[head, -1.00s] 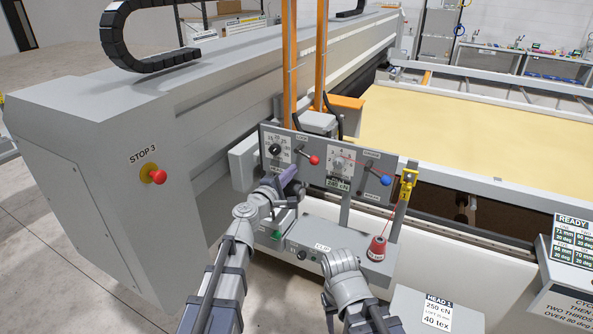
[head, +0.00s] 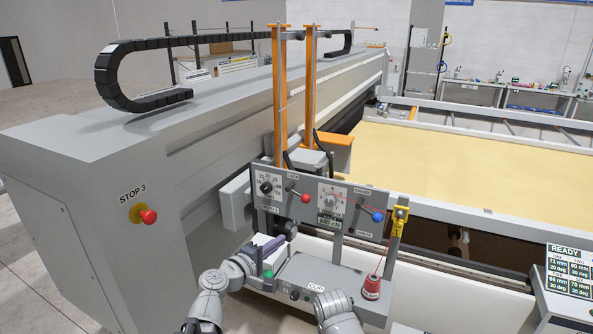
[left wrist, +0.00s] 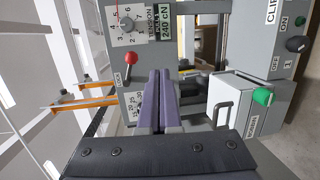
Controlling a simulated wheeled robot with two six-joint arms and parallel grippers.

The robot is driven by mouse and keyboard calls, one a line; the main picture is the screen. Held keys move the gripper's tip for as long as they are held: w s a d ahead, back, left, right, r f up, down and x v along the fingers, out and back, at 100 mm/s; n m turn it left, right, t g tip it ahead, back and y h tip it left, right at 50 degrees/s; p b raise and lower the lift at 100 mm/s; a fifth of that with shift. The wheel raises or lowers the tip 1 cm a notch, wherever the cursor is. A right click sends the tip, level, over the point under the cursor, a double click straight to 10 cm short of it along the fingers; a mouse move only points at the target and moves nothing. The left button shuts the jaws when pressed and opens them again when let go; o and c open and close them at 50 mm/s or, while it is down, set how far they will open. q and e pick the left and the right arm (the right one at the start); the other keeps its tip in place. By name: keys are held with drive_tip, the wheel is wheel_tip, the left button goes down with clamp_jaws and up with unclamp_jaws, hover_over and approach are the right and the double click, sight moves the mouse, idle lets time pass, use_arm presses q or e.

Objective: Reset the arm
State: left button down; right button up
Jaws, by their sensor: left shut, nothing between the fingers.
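My left gripper (head: 271,248) has purple-grey fingers and hangs in front of the lower left of the grey control panel (head: 318,222). Its fingers also show in the left wrist view (left wrist: 158,100), pressed together with nothing between them. The panel carries a black dial (head: 266,187), a lever with a red knob (head: 305,198), a tension dial (head: 330,202) and a lever with a blue knob (head: 378,217). The red knob also shows in the left wrist view (left wrist: 131,59), left of the fingers. My right arm enters at the bottom centre; its gripper does not show.
A red thread cone (head: 371,288) stands on the grey lower box (head: 325,280) under the panel. A green knob (left wrist: 262,96) is right of my fingers. A red stop button (head: 148,216) is on the machine's end housing. Yellow fabric (head: 450,160) lies behind.

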use_arm(q)
drive_tip(key=s+d+f+m+g+y, duration=0.1)
drive_tip(key=s+d+f+m+g, duration=0.15)
drive_tip(key=f+m+g, duration=0.2)
drive_tip(key=s+d+f+m+g, duration=0.1)
drive_tip(key=s+f+m+g, duration=0.25)
drive_tip(key=f, duration=0.25)
drive_tip(key=s+a+f+m+g+y, duration=0.5)
drive_tip(key=s+a+f+g+y, duration=0.15)
drive_tip(key=s+a+f, duration=0.3)
drive_tip(key=s+d+f+m+y+b, duration=0.2)
drive_tip(key=s+d+f+b, duration=0.4)
drive_tip(key=d+f+b, duration=0.3)
drive_tip(key=shift+s+d+f+m+b, duration=0.35)
drive_tip(key=shift+d+m+b, duration=0.3)
drive_tip(key=shift+b, duration=0.3)
